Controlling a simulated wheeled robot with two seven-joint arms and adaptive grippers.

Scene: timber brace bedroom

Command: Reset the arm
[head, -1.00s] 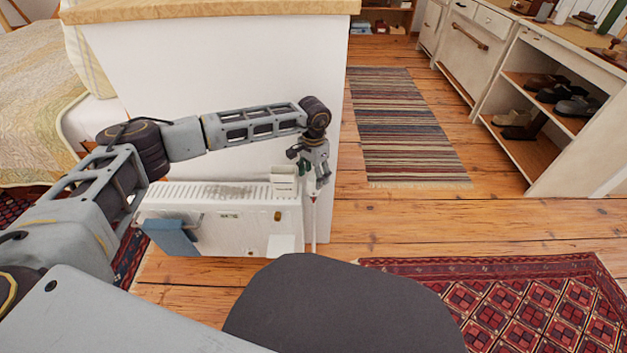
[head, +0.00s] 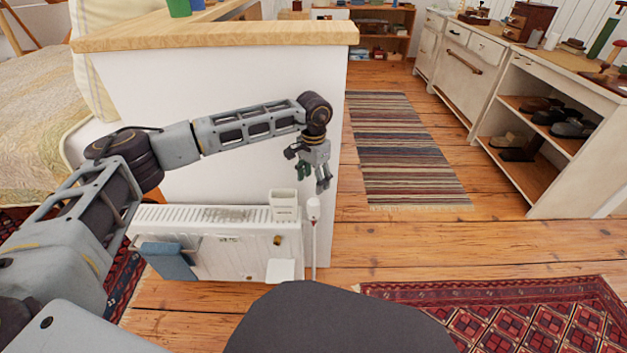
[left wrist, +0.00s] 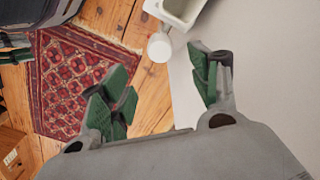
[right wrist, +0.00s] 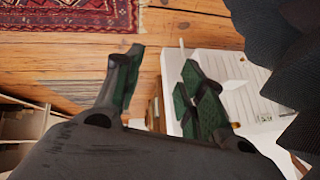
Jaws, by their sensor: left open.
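My left arm comes in from the left of the head view, and its gripper (head: 318,180) hangs with the fingers pointing down. It is open and empty, beside the right edge of the white partition and above a white upright rod with a rounded top (head: 313,208). In the left wrist view the green-padded fingers of the left gripper (left wrist: 163,80) are apart, with the rounded white top (left wrist: 160,47) beyond them. My right gripper is out of the head view. In the right wrist view (right wrist: 162,68) its fingers are apart with nothing held between them.
A white radiator (head: 205,240) with a blue cloth (head: 168,261) and a small white box (head: 284,204) stands against the partition (head: 230,80). A bed is at left, shelves with shoes (head: 545,130) at right. The plank floor around the striped rug (head: 405,150) is open.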

